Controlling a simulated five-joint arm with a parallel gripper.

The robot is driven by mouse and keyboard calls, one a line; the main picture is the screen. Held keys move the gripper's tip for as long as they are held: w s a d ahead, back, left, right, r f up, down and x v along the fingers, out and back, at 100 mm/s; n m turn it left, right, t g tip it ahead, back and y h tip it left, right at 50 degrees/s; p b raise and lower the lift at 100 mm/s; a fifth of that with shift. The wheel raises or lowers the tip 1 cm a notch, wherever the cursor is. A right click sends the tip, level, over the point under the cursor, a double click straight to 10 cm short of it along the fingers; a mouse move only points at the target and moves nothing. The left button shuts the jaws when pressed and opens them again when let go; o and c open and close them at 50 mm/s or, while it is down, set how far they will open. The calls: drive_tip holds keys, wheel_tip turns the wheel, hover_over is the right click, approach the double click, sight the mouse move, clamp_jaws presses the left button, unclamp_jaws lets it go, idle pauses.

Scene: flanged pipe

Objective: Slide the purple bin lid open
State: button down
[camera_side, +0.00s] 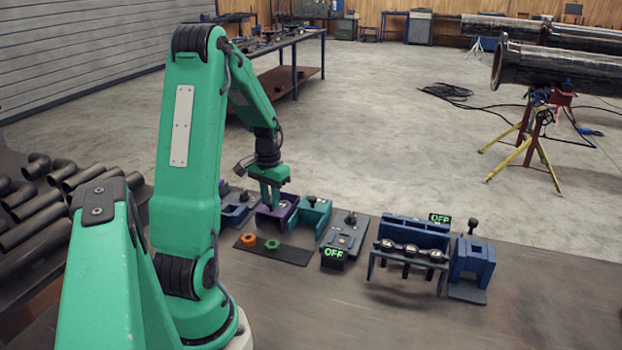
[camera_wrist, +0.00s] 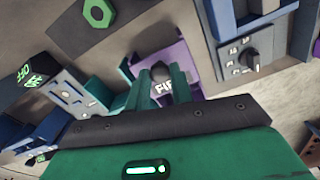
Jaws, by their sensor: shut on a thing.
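The purple bin (camera_side: 289,203) stands in the row of fixtures, below my gripper; it also shows in the wrist view (camera_wrist: 186,62). My gripper (camera_side: 270,202) points down into it. In the wrist view, my gripper (camera_wrist: 161,88) has its two green fingers on either side of a dark round knob (camera_wrist: 160,72), shut on it. White lettering, partly covered, shows just below the knob. The lid's panel is mostly hidden by the fingers, so I cannot tell how far it is open.
A teal bin (camera_side: 312,214) stands close on the right and a blue fixture (camera_side: 237,210) on the left. A dark plate with an orange nut (camera_side: 248,240) and a green nut (camera_side: 272,245) lies in front. A fixture with an OFF sign (camera_side: 334,255) stands further right.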

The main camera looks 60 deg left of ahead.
sight(270, 202)
drive_tip(key=shift+r, duration=0.1)
drive_tip(key=c, duration=1.2)
unclamp_jaws()
drive_tip(key=shift+r, duration=0.1)
drive_tip(key=shift+r, duration=3.8)
drive_tip(key=shift+r, duration=0.15)
drive_tip(key=shift+r, duration=1.05)
drive_tip(key=shift+s+d, duration=0.1)
drive_tip(key=shift+d, duration=0.05)
drive_tip(key=s+d, duration=0.9)
drive_tip(key=d, duration=0.3)
drive_tip(key=shift+s+d, duration=0.25)
drive_tip(key=shift+s, duration=0.1)
